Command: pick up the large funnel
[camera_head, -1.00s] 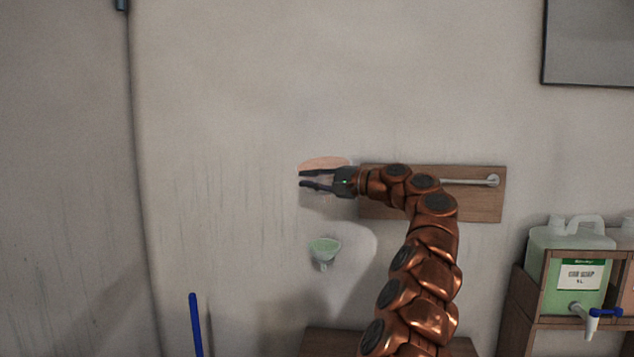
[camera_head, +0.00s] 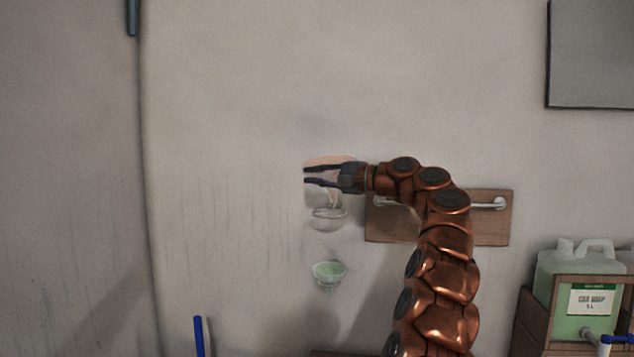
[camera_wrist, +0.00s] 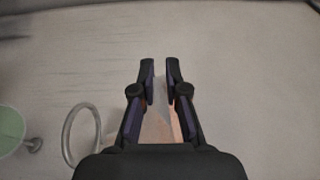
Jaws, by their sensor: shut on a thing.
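The large funnel (camera_head: 327,159) is pale orange, with its wide mouth up. My gripper (camera_head: 310,175) reaches in from the right and is shut on it below the mouth, with the fingers across the front. The pale spout (camera_head: 333,198) hangs below the fingers, its tip close above the wall ring (camera_head: 329,213); I cannot tell whether the tip is clear of it. In the wrist view, part of the funnel (camera_wrist: 158,126) shows between the fingers (camera_wrist: 160,92); the empty-looking ring (camera_wrist: 70,136) is left of them.
A smaller green funnel (camera_head: 328,271) sits lower on the wall. A wooden board with a rail (camera_head: 488,226) is behind my arm. A soap jug (camera_head: 570,262) stands in a wooden rack at right. A blue pole (camera_head: 199,337) rises at lower left. The wall left is clear.

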